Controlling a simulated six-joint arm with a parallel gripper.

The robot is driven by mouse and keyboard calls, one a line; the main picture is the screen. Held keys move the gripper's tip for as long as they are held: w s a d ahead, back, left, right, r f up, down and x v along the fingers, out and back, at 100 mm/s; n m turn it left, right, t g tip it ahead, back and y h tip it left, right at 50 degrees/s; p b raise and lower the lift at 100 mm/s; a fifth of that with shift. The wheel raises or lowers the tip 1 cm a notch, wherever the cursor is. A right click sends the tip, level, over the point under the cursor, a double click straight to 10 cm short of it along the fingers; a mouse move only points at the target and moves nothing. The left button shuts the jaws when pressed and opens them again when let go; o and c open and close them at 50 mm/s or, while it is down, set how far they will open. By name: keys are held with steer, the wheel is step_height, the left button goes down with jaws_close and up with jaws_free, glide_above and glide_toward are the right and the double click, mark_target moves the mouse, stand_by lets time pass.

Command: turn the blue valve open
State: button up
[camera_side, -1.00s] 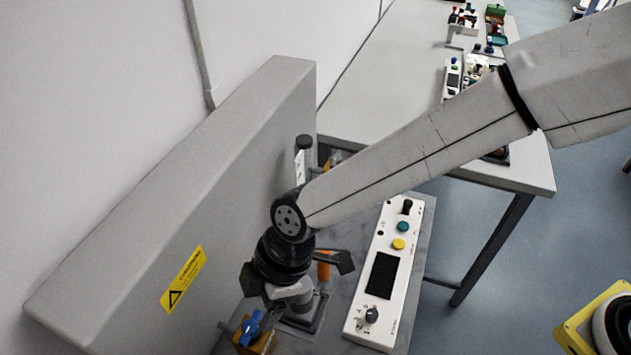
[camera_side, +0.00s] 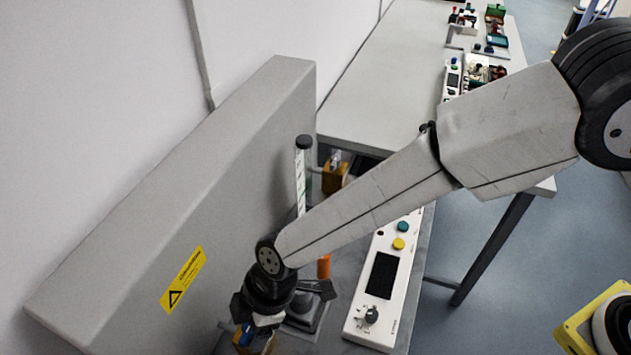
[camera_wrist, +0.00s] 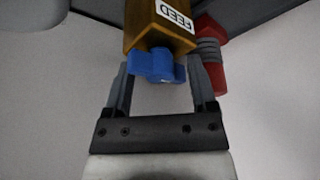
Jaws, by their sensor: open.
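The blue valve (camera_wrist: 156,66) is a blue handle on a brass block (camera_wrist: 150,25) with a white label reading FEED. In the wrist view it sits between the fingertips of my gripper (camera_wrist: 160,82), which is open with one finger on each side. Whether the fingers touch the handle I cannot tell. In the side view my gripper (camera_side: 262,318) is over the valve at the bottom, and only a bit of the blue handle (camera_side: 247,335) shows beside it; the rest is hidden.
A red fitting (camera_wrist: 212,60) is close by the right finger in the wrist view. A grey wall panel (camera_side: 180,210) stands left of my arm. A white control box (camera_side: 385,290) with knobs and a dark screen lies to the right. An orange cylinder (camera_side: 324,267) stands behind my gripper.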

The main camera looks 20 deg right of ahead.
jaws_close()
